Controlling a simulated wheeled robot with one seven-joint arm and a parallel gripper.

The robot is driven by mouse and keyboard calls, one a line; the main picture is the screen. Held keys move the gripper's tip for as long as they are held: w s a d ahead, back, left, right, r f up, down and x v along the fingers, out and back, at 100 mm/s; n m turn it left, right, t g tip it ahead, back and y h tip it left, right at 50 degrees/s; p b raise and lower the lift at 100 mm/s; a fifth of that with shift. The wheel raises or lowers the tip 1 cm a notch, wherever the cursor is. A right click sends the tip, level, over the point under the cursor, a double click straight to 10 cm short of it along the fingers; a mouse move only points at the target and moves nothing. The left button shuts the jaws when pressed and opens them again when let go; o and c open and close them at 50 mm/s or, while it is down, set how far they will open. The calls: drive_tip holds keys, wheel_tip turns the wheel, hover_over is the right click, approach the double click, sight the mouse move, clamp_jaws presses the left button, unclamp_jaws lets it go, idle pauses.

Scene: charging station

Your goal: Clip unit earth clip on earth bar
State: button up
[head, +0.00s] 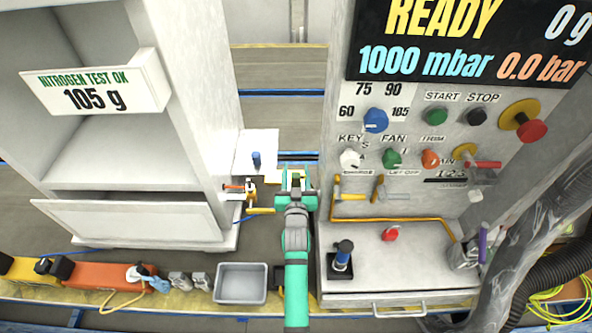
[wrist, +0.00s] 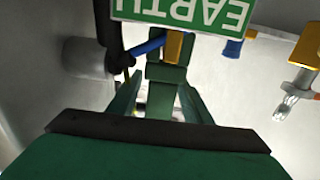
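In the wrist view my gripper (wrist: 160,92) has its two green fingers on either side of a dark green clip-like piece (wrist: 166,76), which looks like the earth clip. The fingers appear closed against its sides. A short brass-coloured piece (wrist: 173,47), perhaps the earth bar, meets the clip's far end just below a green EARTH sign (wrist: 185,12), which reads upside down. Whether the clip's jaws are around the brass or only against it cannot be told. In the head view my gripper (head: 297,180) is between the left cabinet and the control panel, and it hides the contact.
A blue rod and black cable (wrist: 128,55) are close left of the clip. The left cabinet (head: 190,90) and the control panel (head: 425,150) flank my arm. A grey tray (head: 240,283) and a blue-topped black fitting (head: 342,258) are nearer.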

sight(296, 183)
drive_tip(key=s, duration=1.1)
idle(0.6)
drive_tip(key=s+a+f+g, duration=0.1)
drive_tip(key=s+f, duration=0.1)
drive_tip(key=s, duration=0.9)
drive_tip(key=s+f, duration=0.3)
drive_tip(key=s, duration=0.7)
drive_tip(key=s+r, duration=0.3)
drive_tip(key=s, duration=0.7)
drive_tip(key=s+r+g, duration=0.1)
drive_tip(key=s+r, duration=0.3)
drive_tip(key=s, duration=0.5)
drive_tip(key=shift+s+d+r+g, duration=0.15)
drive_tip(key=shift+s+d+g, duration=0.15)
drive_tip(key=shift+s+d, duration=0.1)
